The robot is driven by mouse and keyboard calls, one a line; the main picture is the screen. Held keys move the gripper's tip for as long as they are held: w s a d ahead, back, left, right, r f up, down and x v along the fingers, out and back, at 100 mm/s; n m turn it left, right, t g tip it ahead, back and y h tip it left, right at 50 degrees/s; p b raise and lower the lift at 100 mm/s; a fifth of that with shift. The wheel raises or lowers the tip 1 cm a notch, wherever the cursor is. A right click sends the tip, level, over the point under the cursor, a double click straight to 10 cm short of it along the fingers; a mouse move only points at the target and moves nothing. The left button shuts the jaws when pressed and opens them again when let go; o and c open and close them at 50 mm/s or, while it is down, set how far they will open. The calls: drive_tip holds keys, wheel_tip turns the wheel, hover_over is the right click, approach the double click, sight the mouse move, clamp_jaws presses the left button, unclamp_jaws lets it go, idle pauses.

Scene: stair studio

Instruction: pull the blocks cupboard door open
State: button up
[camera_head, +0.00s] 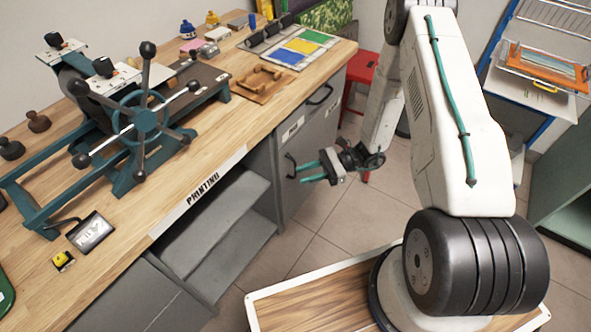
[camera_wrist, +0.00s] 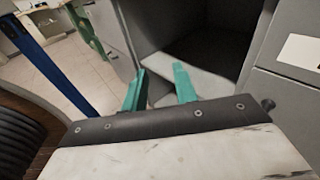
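The grey cupboard front (camera_head: 318,131) is under the workbench, right of the open shelves.
The workbench (camera_head: 200,140) carries a press with a spoked wheel (camera_head: 142,115). Open grey shelves (camera_head: 225,205) marked "PRINTING" are to the left. A red stool (camera_head: 361,72) stands behind my arm. Tiled floor (camera_head: 315,255) lies clear before the cupboard.

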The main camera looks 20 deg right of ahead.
drive_tip(key=w+d+f+m+t+h, duration=0.1)
drive_tip(key=w+d+f+m+t, duration=0.1)
drive_tip(key=f+m+t, duration=0.4)
drive_tip(key=w+d+f+m+t+h, duration=0.1)
drive_tip(key=w+f+m+t+h, duration=0.2)
drive_tip(key=f, duration=0.6)
drive_tip(key=shift+w+a+m+t+h, duration=0.25)
drive_tip(key=shift+w+t, duration=0.35)
drive_tip(key=shift+w, duration=0.9)
drive_tip(key=shift+w+a+t, duration=0.4)
drive_tip(key=shift+w+t, duration=0.2)
drive_tip(key=shift+w, duration=0.95)
drive_tip(key=shift+w+a+m+t+h, duration=0.25)
drive_tip(key=shift+w+t, duration=0.35)
drive_tip(key=shift+w, duration=0.9)
clamp_jaws()
